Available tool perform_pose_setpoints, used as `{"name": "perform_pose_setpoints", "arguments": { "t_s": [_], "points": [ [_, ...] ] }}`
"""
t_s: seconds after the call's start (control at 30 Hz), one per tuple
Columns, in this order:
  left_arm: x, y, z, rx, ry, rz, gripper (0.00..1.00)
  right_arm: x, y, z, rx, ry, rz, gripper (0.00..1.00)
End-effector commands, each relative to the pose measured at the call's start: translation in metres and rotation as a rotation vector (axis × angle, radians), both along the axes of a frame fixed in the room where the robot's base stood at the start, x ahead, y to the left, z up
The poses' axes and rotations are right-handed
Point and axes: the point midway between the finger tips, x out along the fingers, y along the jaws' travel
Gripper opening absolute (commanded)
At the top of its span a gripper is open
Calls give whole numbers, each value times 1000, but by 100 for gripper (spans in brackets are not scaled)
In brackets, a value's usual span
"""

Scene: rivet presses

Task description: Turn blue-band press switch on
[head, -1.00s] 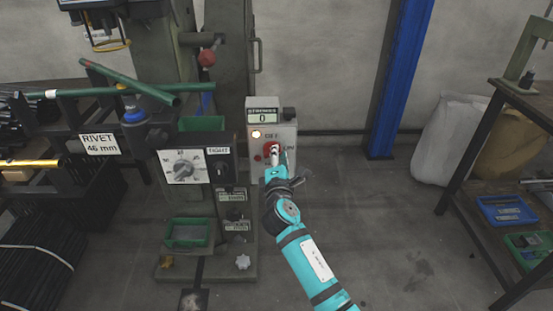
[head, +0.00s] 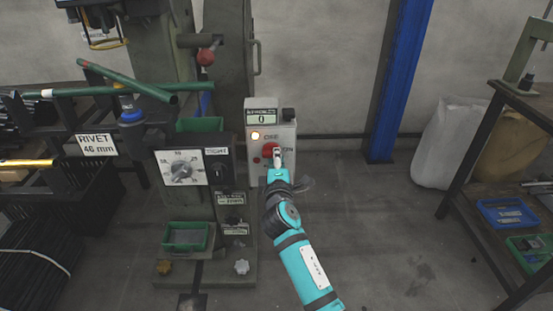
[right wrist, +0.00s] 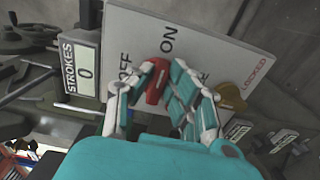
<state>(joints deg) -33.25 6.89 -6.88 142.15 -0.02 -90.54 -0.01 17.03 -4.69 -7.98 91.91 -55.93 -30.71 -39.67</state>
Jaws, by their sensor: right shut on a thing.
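The red rotary switch (head: 270,149) is on the front of the grey control box (head: 286,135) beside the press. In the right wrist view the red switch (right wrist: 156,84) sits on a pale panel (right wrist: 190,38) marked OFF, ON and LOCKED. My right gripper (head: 277,161) is shut on the switch, with fingers on both sides of it in the right wrist view (right wrist: 158,80). The fingers partly cover the knob, so its exact setting is hard to tell. The counter (right wrist: 84,68) reads 0. A pale lamp (head: 256,135) glows. My left gripper is not in view.
The green press (head: 165,60) and its dial panel (head: 183,168) stand left of the box. A blue post (head: 398,80) rises behind on the right. A dark shelf (head: 485,110) holds trays at the far right. Bare floor (head: 390,230) lies between.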

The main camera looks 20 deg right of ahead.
Motion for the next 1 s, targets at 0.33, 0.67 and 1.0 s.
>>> {"name": "perform_pose_setpoints", "arguments": {
  "t_s": [0.33,0.67,1.0],
  "points": [
    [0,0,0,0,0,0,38,0,0,-1,3,2,0,38],
    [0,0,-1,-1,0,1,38,-8,3,-1,0,1,1,38],
    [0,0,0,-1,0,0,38,-73,21,-2,3,3,0,38]
  ]
}}
